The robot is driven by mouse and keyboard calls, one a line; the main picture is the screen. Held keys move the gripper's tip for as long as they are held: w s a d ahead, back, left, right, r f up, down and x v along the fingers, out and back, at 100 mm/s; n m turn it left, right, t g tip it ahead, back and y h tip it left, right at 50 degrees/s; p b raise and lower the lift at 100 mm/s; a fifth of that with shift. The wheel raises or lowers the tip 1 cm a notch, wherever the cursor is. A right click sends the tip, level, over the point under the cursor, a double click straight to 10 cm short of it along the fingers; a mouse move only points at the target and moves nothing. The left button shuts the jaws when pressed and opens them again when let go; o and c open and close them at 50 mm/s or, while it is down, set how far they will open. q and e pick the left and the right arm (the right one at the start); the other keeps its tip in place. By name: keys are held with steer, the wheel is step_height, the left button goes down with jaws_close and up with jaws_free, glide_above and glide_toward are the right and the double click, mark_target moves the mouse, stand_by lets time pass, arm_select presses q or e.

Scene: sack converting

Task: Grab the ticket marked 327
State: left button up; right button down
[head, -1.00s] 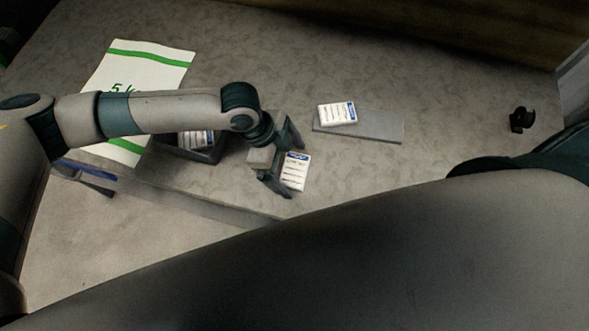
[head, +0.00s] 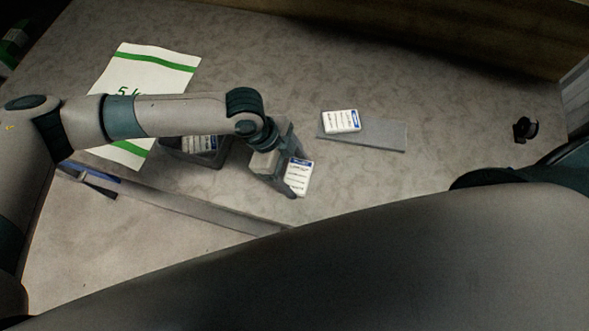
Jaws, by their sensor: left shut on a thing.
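My left gripper (head: 288,178) is shut on a white ticket (head: 298,176) with a blue header, near the table's front edge. The print on this ticket is too small to read. A second white ticket (head: 341,121) with a blue end lies on a flat grey plate (head: 385,136) to the right and further back. More tickets (head: 198,144) show in a dark tray (head: 211,161), partly hidden behind my left arm. I cannot read a number on any ticket. My right gripper is not in view.
A white sack (head: 150,62) with green bands lies flat at the back left, partly under my arm. A blue-and-dark tool (head: 90,178) lies at the front left edge. A small black object (head: 525,129) stands at the right. The table's middle back is clear.

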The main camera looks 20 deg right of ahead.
mark_target(298, 177)
arm_select(q)
steer(key=shift+r+p, duration=0.65)
steer(key=shift+r, duration=0.2)
steer(key=r+p, duration=0.3)
steer(key=shift+s+d+r, duration=0.1)
steer(key=shift+s+d, duration=0.25)
steer(key=shift+d, duration=0.05)
steer(key=s+d+r+p, duration=0.4)
steer(key=s+d+r, duration=0.1)
steer(key=d, duration=0.4)
steer(key=shift+s+r+p, duration=0.35)
steer(key=shift+s+p, duration=0.05)
steer(key=shift+a, duration=0.1)
